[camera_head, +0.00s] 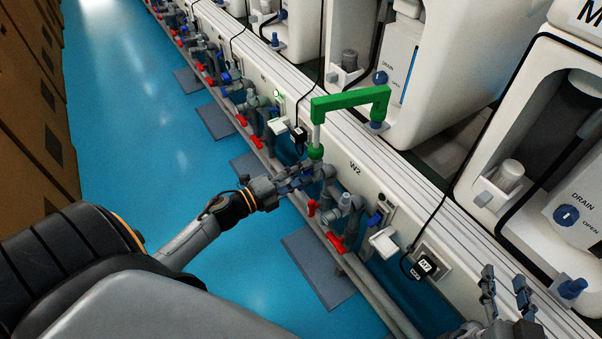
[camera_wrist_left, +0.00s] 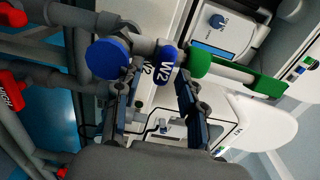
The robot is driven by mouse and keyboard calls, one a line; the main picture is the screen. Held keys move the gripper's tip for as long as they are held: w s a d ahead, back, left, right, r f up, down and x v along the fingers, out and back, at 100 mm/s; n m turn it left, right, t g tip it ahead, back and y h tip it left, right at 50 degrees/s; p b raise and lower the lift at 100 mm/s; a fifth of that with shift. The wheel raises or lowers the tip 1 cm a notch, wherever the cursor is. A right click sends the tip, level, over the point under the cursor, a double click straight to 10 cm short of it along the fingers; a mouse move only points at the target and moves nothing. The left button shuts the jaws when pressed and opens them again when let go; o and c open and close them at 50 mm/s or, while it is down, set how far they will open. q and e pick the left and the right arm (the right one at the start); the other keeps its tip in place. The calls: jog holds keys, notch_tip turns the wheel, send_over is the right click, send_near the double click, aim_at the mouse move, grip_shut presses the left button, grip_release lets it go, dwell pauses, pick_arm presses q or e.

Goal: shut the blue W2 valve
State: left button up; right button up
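The blue W2 valve shows in the left wrist view as a round blue knob (camera_wrist_left: 108,58) and a blue handle end (camera_wrist_left: 165,63) marked W2, on grey pipework. My left gripper (camera_wrist_left: 158,80) is open, its two fingers apart, with the W2 handle end just beyond and between the tips. I cannot tell whether a finger touches it. In the head view my left gripper (camera_head: 300,180) is at the pipes below the W2 label (camera_head: 355,167) and largely hides the valve. My right gripper (camera_head: 505,292) is open and empty at the lower right.
A green pipe (camera_head: 350,98) rises beside the valve and also shows in the left wrist view (camera_wrist_left: 262,82). Red handles (camera_head: 335,242) sit on lower pipes close by. White machines (camera_head: 425,70) line the bench. The blue floor (camera_head: 150,110) on the left is clear.

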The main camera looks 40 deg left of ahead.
pick_arm(q)
jog(key=v, duration=1.2)
dwell(0.4)
